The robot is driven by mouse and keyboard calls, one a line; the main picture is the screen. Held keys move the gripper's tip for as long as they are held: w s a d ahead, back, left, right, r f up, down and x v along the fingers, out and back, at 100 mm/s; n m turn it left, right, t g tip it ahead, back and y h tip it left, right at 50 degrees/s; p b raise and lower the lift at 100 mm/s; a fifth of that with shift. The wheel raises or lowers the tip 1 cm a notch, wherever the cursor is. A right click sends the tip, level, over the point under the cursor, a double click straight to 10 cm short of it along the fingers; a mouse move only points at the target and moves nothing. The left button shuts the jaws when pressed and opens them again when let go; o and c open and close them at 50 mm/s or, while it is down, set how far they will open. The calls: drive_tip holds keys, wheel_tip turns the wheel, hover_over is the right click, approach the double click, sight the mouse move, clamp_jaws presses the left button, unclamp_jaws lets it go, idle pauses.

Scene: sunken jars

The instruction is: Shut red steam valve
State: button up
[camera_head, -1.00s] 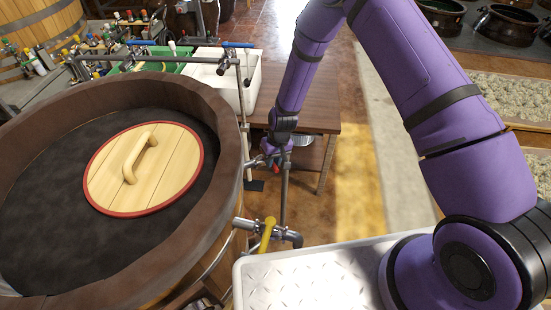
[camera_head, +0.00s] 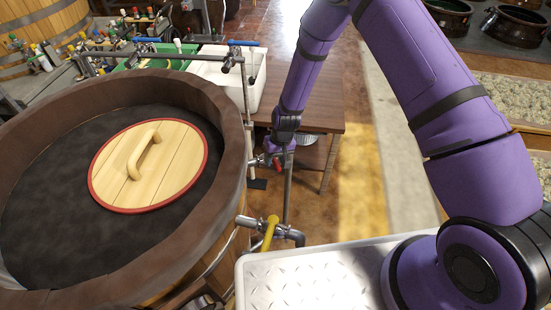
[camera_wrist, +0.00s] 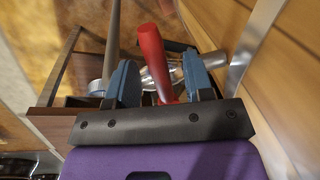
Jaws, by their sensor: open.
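The red valve handle (camera_wrist: 152,58) is a straight lever in the wrist view, standing between the two blue-grey fingers of my gripper (camera_wrist: 159,66). The fingers are apart, with a gap on either side of the lever. Metal pipe fittings (camera_wrist: 170,75) show behind it. In the head view my gripper (camera_head: 276,150) hangs down at the pipework beside the wooden vat. Only a small red bit of the handle (camera_head: 277,163) shows there, beside the gripper. Whether the fingers touch the lever cannot be told.
The large wooden vat (camera_head: 225,125) with a round red-rimmed lid (camera_head: 175,180) stands left. A yellow-handled valve (camera_head: 268,235) sits lower on the pipes, and a blue handle (camera_head: 243,43) is higher up. A brown table (camera_head: 318,115) stands behind the gripper.

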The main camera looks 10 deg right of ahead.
drive_tip(key=shift+r, duration=0.1)
wheel_tip(320, 180, up, 10)
drive_tip(key=d, duration=0.2)
drive_tip(key=shift+w+r, duration=0.2)
drive_tip(key=shift+w, duration=0.05)
idle(0.4)
drive_tip(key=s+d+r+t, duration=0.15)
drive_tip(key=d+r, duration=0.25)
drive_tip(key=r, duration=0.6)
drive_tip(key=s+d+r, duration=0.2)
drive_tip(key=d+r, duration=0.1)
drive_tip(key=r, duration=0.6)
drive_tip(key=s+d+r+t, duration=0.15)
drive_tip(key=d+r, duration=0.25)
drive_tip(key=r, duration=0.6)
drive_tip(key=s+d+r+m+t, duration=0.1)
drive_tip(key=s+d+r, duration=0.2)
drive_tip(key=s+r, duration=0.2)
drive_tip(key=s+d+r+m+t+h, duration=0.1)
drive_tip(key=s+d+r, duration=0.2)
drive_tip(key=s, duration=0.8)
drive_tip(key=s+d+r+h, duration=0.1)
drive_tip(key=s+d+r, duration=0.3)
drive_tip(key=s+r, duration=0.2)
drive_tip(key=s, duration=0.2)
drive_tip(key=shift+s+r+m+t, duration=0.35)
drive_tip(key=shift+r+m+t, duration=0.05)
